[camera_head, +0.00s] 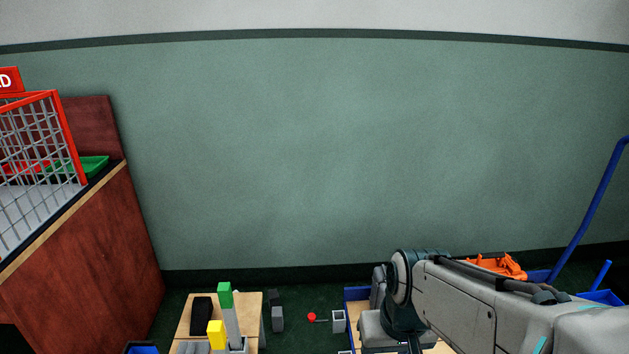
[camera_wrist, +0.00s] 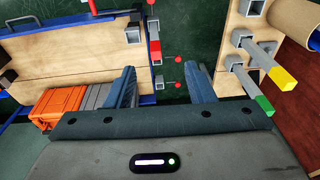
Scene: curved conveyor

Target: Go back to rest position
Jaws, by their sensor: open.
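My gripper (camera_wrist: 165,72) shows in the wrist view with its two dark blue fingers spread apart. Nothing is between the fingertips except the dark green floor and small red-tipped pieces (camera_wrist: 178,85) farther off. In the head view my arm reaches in from the lower right and bends downward near the bottom middle. The gripper itself cannot be made out there.
A wooden board (camera_wrist: 240,90) carries grey bars with yellow (camera_wrist: 284,79) and green (camera_wrist: 263,105) ends. Orange parts (camera_wrist: 58,106) lie at left in the wrist view. In the head view, a brown cabinet (camera_head: 80,265) with a red-framed cage (camera_head: 63,135) stands left; a blue handle (camera_head: 590,205) stands right.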

